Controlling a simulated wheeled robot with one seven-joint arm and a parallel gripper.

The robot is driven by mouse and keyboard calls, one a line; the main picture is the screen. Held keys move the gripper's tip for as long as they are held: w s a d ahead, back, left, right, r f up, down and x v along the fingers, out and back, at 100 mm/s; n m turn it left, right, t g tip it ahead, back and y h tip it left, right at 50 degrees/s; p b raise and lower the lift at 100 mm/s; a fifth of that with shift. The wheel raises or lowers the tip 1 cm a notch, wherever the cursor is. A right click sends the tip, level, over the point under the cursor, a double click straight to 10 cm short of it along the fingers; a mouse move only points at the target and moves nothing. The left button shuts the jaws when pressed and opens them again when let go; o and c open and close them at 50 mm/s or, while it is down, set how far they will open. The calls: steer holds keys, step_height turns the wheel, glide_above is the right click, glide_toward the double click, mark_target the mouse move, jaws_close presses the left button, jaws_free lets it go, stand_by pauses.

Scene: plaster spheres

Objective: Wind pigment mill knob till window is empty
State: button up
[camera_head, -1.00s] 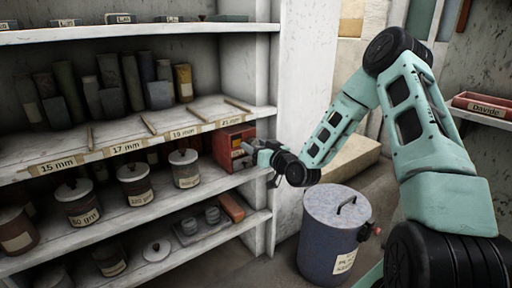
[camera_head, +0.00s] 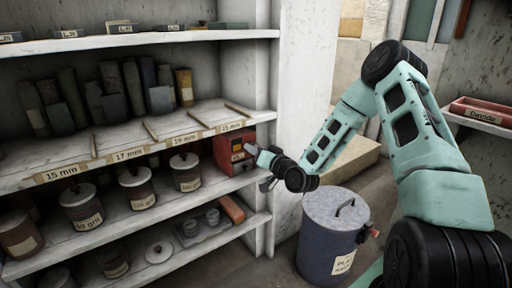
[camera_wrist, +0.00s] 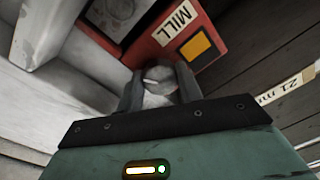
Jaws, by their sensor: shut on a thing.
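The pigment mill is a red box (camera_head: 226,146) at the right end of the middle shelf. In the wrist view its red face carries a MILL label (camera_wrist: 173,21) and a small square window (camera_wrist: 196,46) filled with orange-yellow. Below the window is a round grey knob (camera_wrist: 160,87) with a pale mark on it. My gripper (camera_wrist: 160,92) is shut on this knob, a finger on each side. In the head view my gripper (camera_head: 254,152) is at the mill's front; the knob is hard to make out there.
Lidded jars (camera_head: 137,188) stand left of the mill on the same shelf. A white post (camera_head: 262,110) rises just behind my gripper.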

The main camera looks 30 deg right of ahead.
steer(key=m+p, duration=0.6)
steer(key=m, duration=1.5)
steer(key=shift+h+p, duration=0.35)
steer(key=shift+h, duration=0.05)
steer(key=o, duration=1)
steer(key=shift+s, duration=0.15)
steer(key=s, duration=0.5)
steer(key=s+p, duration=0.1)
steer(key=s, duration=1.1)
steer(key=shift+s+f, duration=0.1)
steer(key=shift+f, duration=0.2)
